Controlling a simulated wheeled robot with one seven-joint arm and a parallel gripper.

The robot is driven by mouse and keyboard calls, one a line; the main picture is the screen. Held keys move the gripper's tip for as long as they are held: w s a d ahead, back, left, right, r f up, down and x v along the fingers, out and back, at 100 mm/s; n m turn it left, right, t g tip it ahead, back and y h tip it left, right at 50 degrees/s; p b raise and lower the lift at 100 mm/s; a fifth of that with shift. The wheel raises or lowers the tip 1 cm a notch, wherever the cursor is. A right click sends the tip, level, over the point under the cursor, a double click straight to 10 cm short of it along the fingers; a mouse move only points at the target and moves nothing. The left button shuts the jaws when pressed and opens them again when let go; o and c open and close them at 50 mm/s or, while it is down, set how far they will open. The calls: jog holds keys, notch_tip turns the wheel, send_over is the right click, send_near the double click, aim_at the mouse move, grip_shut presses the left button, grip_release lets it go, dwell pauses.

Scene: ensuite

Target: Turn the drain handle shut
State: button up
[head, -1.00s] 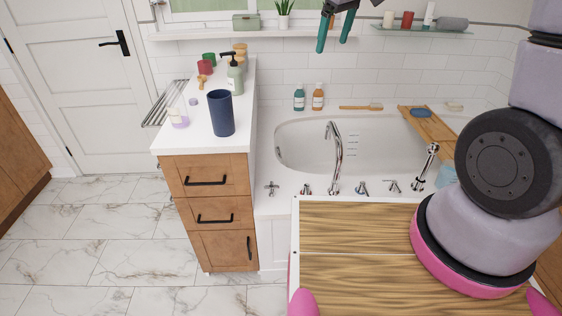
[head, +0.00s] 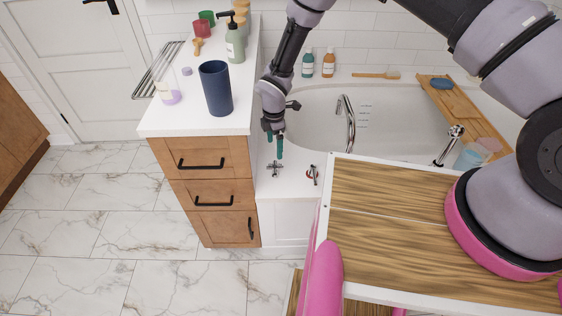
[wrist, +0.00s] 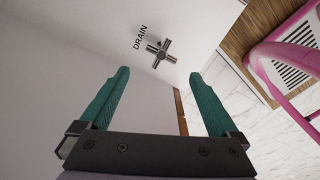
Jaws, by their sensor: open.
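The drain handle is a small metal cross handle (head: 274,167) on the white tub deck, at the deck's left end beside the cabinet. In the wrist view the cross handle (wrist: 161,51) shows in the upper middle, with the word DRAIN printed on the deck beside it. My gripper (head: 275,147) points down just above the handle in the head view. In the wrist view my gripper's two green fingers (wrist: 163,80) are spread apart with nothing between them, and the handle lies beyond their tips, apart from them.
A second handle with red on it (head: 313,175) stands to the right on the deck. The wooden cabinet (head: 215,190) is close on the left, with a dark blue cup (head: 216,89) near its edge. The bathtub (head: 385,125) and its spout (head: 349,120) are behind and right.

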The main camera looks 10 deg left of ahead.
aim_at(275, 166)
jog(key=shift+s+f, duration=0.2)
jog(key=shift+f, duration=0.7)
notch_tip(275, 166, down, 10)
jog(key=shift+r, duration=0.1)
grip_shut()
